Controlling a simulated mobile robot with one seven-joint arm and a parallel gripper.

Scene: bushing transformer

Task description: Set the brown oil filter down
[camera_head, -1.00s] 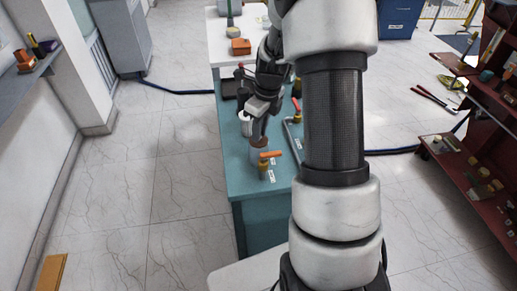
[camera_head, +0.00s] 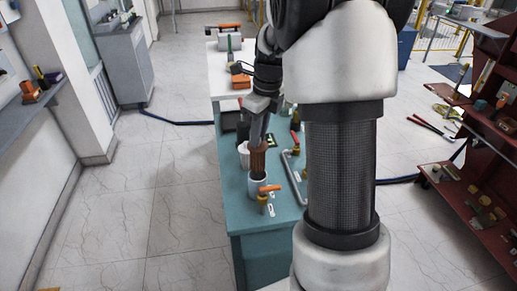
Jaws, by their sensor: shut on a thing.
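The brown oil filter (camera_head: 258,161) is upright in my gripper (camera_head: 259,142), which is shut on its upper part. The filter is directly above a white cup-like housing (camera_head: 258,184) on the teal bench. Its dark lower end is at the housing's mouth; I cannot tell whether it is inside or just above. My arm covers much of the right side of the bench.
The teal bench (camera_head: 236,212) holds a valve with an orange handle (camera_head: 267,192), a bent grey pipe (camera_head: 291,172) and another white container (camera_head: 243,153). A white table (camera_head: 217,80) stands behind. Red shelves (camera_head: 483,150) are at right; the left floor is clear.

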